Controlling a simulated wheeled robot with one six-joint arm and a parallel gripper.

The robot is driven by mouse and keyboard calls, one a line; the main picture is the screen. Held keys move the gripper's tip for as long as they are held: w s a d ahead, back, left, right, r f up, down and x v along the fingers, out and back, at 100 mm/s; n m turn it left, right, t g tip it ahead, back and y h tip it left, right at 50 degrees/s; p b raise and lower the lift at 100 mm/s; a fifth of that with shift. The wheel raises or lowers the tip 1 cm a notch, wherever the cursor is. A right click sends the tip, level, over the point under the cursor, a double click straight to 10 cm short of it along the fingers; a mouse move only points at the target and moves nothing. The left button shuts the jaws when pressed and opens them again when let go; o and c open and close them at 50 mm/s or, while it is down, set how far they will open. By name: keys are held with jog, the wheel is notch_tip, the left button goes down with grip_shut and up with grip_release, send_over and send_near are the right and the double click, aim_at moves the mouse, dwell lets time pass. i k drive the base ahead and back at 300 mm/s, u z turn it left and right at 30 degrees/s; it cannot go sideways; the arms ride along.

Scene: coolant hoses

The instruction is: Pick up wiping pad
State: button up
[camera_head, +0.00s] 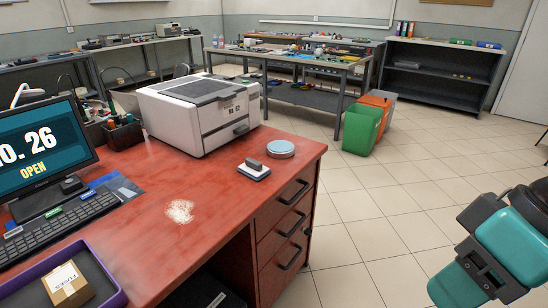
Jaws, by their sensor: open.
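What looks like the wiping pad (253,169), a small pale block with a dark raised grip, lies on the red desk (225,205) near its right edge. It sits in front of the printer and to the left of a round, blue-lidded tin (281,148). A patch of pale crumbs or powder (180,211) is on the desk, nearer and to the left of the pad. Part of my teal and dark grey arm shows at the lower right, apart from the desk. The fingers of my gripper do not show.
A white printer (200,113) stands behind the pad. A monitor (42,148), a keyboard (62,223) and a purple-rimmed tray (112,280) holding a cardboard box (68,285) are at the left. Open tiled floor (385,205) lies right of the desk; a green bin (362,129) stands beyond.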

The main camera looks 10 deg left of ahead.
aim_at(253, 169)
jog(key=u, duration=0.2)
jog(key=i, duration=0.7)
jog(key=u, duration=0.8)
jog(key=i, duration=0.45)
jog(key=u, duration=0.45)
